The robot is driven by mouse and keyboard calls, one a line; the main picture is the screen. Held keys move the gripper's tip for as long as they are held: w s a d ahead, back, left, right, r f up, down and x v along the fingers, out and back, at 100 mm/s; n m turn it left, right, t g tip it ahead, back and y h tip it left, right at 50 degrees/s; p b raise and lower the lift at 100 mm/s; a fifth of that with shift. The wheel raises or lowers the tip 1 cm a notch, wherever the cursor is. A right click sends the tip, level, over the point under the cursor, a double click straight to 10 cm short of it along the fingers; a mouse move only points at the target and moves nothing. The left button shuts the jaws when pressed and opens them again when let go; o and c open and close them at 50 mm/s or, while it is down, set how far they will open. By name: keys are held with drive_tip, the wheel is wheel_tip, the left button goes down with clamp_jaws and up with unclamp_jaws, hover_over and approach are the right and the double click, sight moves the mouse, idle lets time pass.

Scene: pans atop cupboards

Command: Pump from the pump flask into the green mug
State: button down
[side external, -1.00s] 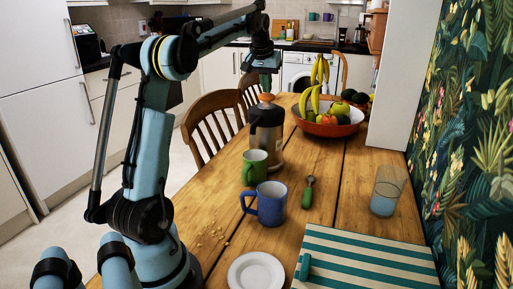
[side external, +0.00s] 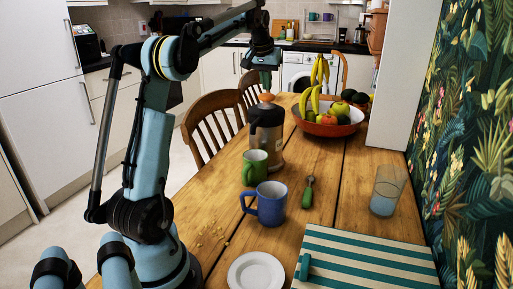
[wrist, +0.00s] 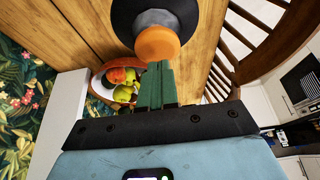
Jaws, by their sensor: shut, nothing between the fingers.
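The pump flask (side external: 267,135) stands upright on the table, steel-bodied with a black top and an orange pump button (side external: 266,97). The green mug (side external: 255,167) stands just in front of the flask, under its spout side. My gripper (side external: 266,82) is shut and empty, pointing down right above the orange button. In the wrist view, the green fingertips (wrist: 157,72) are together beside the orange button (wrist: 158,43), over the flask's dark top (wrist: 127,15). I cannot tell whether the fingertips touch the button.
A blue mug (side external: 267,204) stands in front of the green mug. A green-handled utensil (side external: 308,192), a glass (side external: 387,190), a white plate (side external: 256,272) and a striped mat (side external: 365,262) lie nearer. A red fruit bowl (side external: 326,129) is behind right; wooden chairs (side external: 206,128) are left.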

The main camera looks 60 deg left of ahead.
idle(1.5)
idle(0.7)
drive_tip(key=shift+f, duration=1.4)
drive_tip(key=shift+r, duration=1.45)
